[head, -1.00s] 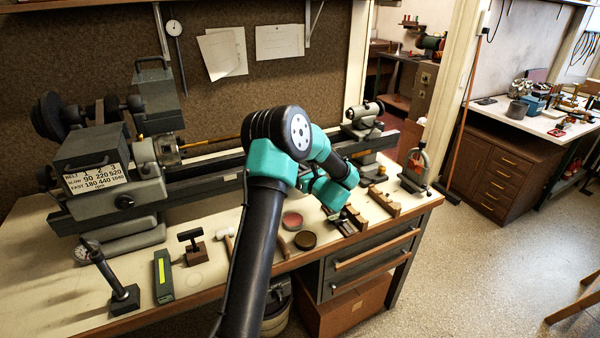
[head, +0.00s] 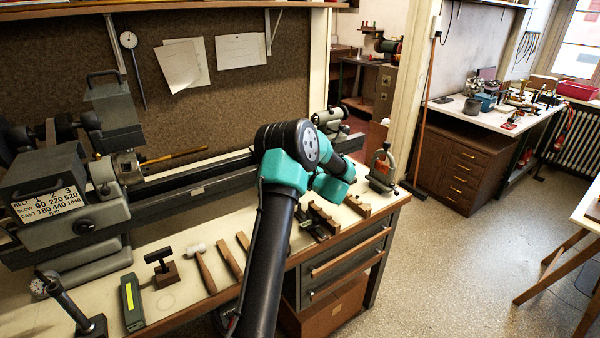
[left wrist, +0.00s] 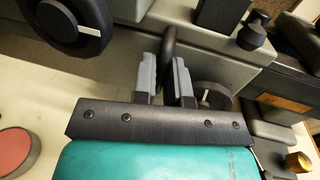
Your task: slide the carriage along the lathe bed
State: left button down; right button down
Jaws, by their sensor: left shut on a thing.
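In the left wrist view, the two grey fingers of my left gripper (left wrist: 167,82) are shut on a dark upright handle (left wrist: 169,48) of the carriage. The carriage's grey body (left wrist: 215,42) lies behind the fingers, with a black handwheel (left wrist: 65,28) at upper left. In the head view the lathe bed (head: 190,190) runs from the headstock (head: 80,200) toward the tailstock (head: 328,120). My left arm covers the carriage there, and the fingers are hidden too. My right gripper is in neither view.
A hammer (head: 202,268), a green box (head: 132,302) and wooden blocks (head: 355,205) lie along the bench front. A clamp-like tool (head: 383,165) stands at the bench's right end. A red-topped tin (left wrist: 14,150) shows in the left wrist view.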

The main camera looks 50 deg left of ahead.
pick_arm(q)
jog(key=c, duration=1.2)
grip_release()
jog(key=shift+s, duration=0.1)
jog(key=shift+o, duration=0.2)
jog(key=w+d, duration=0.2)
jog(key=d, duration=1.5)
jog(key=shift+w+d, duration=0.15)
jog(key=shift+w, duration=0.05)
